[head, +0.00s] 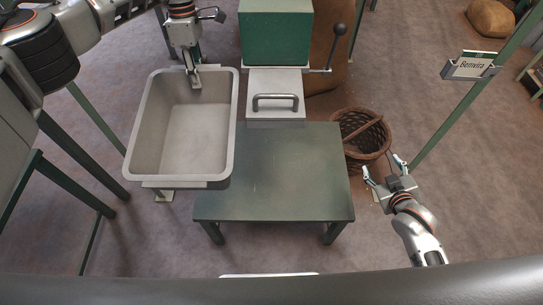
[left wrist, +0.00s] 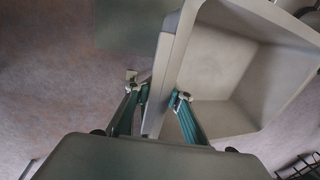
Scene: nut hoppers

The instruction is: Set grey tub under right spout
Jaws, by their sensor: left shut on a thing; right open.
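The grey tub (head: 190,130) is an empty, deep rectangular tub left of centre in the head view. My left gripper (head: 195,80) is shut on its far rim; in the left wrist view the fingers (left wrist: 160,92) pinch the wall of the tub (left wrist: 215,75) from both sides. The tub's right side overlaps the left edge of the green table (head: 285,175); its underside is hidden. A green hopper (head: 276,35) with a grey handled front (head: 275,95) stands behind the table; no spout opening is visible. My right gripper (head: 383,168) is open and empty, right of the table.
A wicker basket (head: 362,137) stands on the floor just right of the table, near my right gripper. A lever with a dark knob (head: 339,30) sticks out right of the hopper. The tabletop is bare.

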